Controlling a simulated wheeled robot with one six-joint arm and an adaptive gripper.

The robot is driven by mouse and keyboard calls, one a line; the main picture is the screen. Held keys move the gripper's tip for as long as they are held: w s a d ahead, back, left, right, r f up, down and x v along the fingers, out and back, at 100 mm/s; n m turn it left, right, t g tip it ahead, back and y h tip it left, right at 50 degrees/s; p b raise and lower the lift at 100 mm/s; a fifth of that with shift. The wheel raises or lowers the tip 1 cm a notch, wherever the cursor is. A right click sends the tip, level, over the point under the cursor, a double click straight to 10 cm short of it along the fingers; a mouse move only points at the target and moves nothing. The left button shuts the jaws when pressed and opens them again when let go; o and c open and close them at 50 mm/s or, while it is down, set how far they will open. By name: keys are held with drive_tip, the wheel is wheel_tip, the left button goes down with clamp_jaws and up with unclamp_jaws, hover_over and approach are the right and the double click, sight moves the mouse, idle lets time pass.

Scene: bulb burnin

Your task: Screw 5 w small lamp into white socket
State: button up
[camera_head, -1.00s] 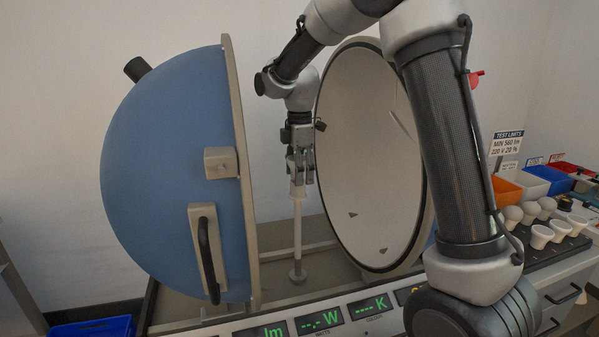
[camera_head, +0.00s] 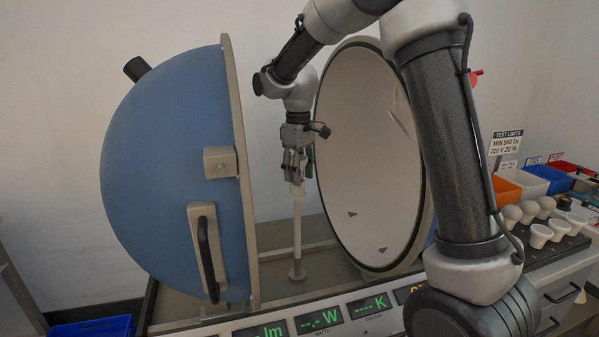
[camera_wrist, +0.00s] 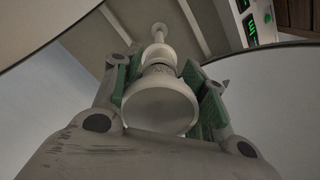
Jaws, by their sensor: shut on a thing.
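My gripper (camera_head: 297,168) is between the two halves of the open sphere, above the white post. Lamp and socket appear to meet, but I cannot tell how far the thread is engaged. In the head view the fingers mostly hide the lamp.
The blue hemisphere (camera_head: 170,170) stands left and the white-lined half (camera_head: 365,160) stands close on the right. Several lamps (camera_head: 540,232) and coloured bins (camera_head: 507,190) are at the right. Green displays (camera_head: 320,320) line the front edge.

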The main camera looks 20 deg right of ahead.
drive_tip(key=m, duration=0.5)
drive_tip(key=shift+w+a+r+m, duration=0.1)
drive_tip(key=shift+w+a+m, duration=0.1)
drive_tip(key=shift+m, duration=0.2)
drive_tip(key=m, duration=0.6)
drive_tip(key=shift+s+a+m, duration=0.15)
drive_tip(key=shift+m, duration=0.25)
drive_tip(key=o, duration=1)
